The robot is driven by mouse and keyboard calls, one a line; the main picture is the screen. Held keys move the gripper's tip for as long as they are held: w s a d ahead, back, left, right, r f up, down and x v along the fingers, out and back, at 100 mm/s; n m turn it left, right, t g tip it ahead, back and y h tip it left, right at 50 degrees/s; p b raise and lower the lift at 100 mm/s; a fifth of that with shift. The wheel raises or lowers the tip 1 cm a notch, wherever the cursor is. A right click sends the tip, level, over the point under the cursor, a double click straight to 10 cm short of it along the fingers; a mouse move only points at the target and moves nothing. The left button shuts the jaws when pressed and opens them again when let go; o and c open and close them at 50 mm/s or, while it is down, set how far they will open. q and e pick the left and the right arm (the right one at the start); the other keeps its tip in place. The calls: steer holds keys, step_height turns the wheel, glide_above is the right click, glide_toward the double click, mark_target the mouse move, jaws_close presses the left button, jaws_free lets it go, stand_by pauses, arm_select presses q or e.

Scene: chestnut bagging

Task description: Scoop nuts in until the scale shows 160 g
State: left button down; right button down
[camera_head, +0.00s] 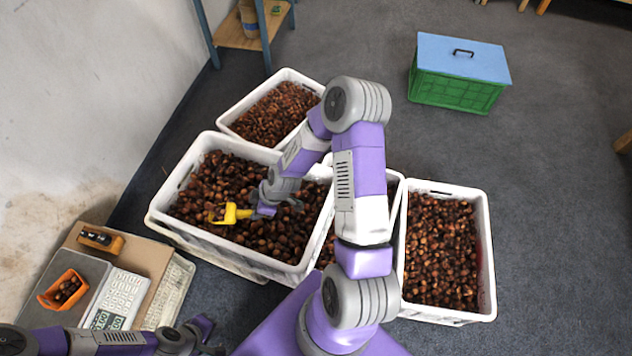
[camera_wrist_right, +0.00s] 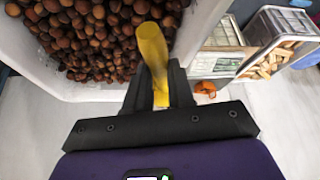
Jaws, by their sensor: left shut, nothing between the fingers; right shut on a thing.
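My right gripper (camera_head: 262,209) is shut on the yellow scoop (camera_head: 232,213), over the nuts in the large white crate (camera_head: 160,207). In the right wrist view the fingers (camera_wrist_right: 160,88) grip the scoop's handle (camera_wrist_right: 153,50), with nuts (camera_wrist_right: 90,35) beyond it. I cannot tell whether the scoop holds nuts. The scale (camera_head: 88,268) is at the lower left and carries an orange tray (camera_head: 47,300) with several nuts in it. Its keypad (camera_head: 118,300) shows, but no reading is legible. My left gripper (camera_head: 213,350) is shut and empty at the bottom edge, right of the scale.
More white crates of nuts stand behind (camera_head: 228,112) and at the right (camera_head: 487,255). An orange-brown box with dark items (camera_head: 100,238) lies beside the scale on cardboard. A green crate with a blue lid (camera_head: 460,62) is on the open floor at the back right.

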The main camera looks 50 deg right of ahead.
steer(key=s+d+n+g+y+p, duration=0.1)
steer(key=s+d+n+p, duration=0.15)
steer(key=d, duration=0.35)
steer(key=s+d+f+n+g+p, duration=0.1)
steer(key=s+d+n+p, duration=0.15)
steer(key=d, duration=0.35)
steer(key=s+d+n+g+y+p, duration=0.1)
steer(key=s+d+n+p, duration=0.15)
steer(key=d, duration=0.35)
steer(key=w+a+r+g+h+b, duration=0.2)
steer(key=a+r+h+b, duration=0.6)
steer(key=a+h+b, duration=0.4)
steer(key=shift+w+m+g+h+b, duration=0.35)
steer(key=shift+w+h, duration=0.15)
steer(key=shift+w, duration=0.2)
steer(key=shift+r, duration=0.1)
